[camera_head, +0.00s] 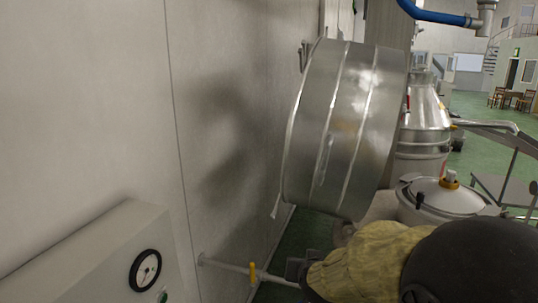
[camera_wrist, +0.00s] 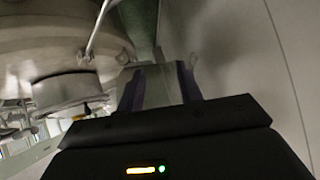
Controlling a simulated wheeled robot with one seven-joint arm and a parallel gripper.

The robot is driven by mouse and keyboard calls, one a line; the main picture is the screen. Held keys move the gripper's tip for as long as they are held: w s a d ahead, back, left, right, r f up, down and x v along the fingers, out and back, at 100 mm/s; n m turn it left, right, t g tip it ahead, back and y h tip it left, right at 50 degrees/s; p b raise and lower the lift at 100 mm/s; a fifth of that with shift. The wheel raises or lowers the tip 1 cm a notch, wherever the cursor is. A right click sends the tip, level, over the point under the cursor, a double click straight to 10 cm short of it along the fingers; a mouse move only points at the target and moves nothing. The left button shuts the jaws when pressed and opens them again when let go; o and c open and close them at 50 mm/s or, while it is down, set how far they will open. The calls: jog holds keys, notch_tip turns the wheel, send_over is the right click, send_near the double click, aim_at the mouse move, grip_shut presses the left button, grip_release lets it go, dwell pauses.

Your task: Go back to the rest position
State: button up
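My gripper (camera_wrist: 160,84) shows in the wrist view with its two dark fingers standing apart. A pale grey surface shows between them; I see no object clearly gripped. In the head view, my gripper (camera_head: 296,268) is a small dark shape low in the picture, beside the pipe near the wall, and partly hidden by my arm. My arm, with a yellow cover and a black rounded part, fills the lower right. I cannot tell whether the gripper touches the pipe.
A large metal drum (camera_head: 335,130) hangs tilted close above my arm. A pipe with a yellow lever (camera_head: 252,272) runs from the pale wall (camera_head: 90,110). A gauge panel (camera_head: 100,255) stands at lower left. A lidded steel vessel (camera_head: 440,197) is at right. Green floor lies beyond.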

jog(key=s+d+f+n+g+b, duration=0.1)
jog(key=s+d+f+g, duration=0.2)
jog(key=s+f, duration=0.3)
jog(key=s+d+f+n+g+b, duration=0.1)
jog(key=s+f+g, duration=0.4)
jog(key=s, duration=0.6)
notch_tip(320, 180, down, 2)
jog(key=shift+d+f+b, duration=0.25)
jog(key=shift+d+b, duration=0.55)
jog(key=shift+d, duration=0.25)
jog(key=shift+c, duration=0.5)
